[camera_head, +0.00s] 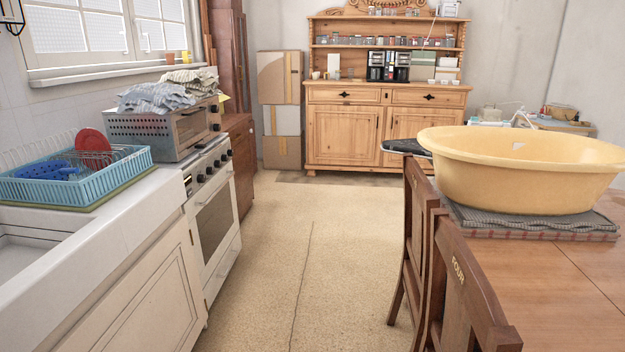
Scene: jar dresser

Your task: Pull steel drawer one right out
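I cannot make out a drawer marked as steel drawer one in this view. At the back stands a light wooden dresser (343,134) with shelves above. Its left drawer (322,95) and right drawer (449,99) each have a dark pull and look shut. Two cupboard doors are below them, also shut. On the left, the white stove (216,222) has a shut oven door and a lower front panel with a handle. Neither of my grippers is in view.
A pale floor aisle (270,275) runs clear toward the dresser. The sink counter (130,205) with a blue dish rack (75,183) borders it left. Wooden chairs (455,285), one marked FOUR, and a table (560,285) with a yellow basin (520,175) border it right.

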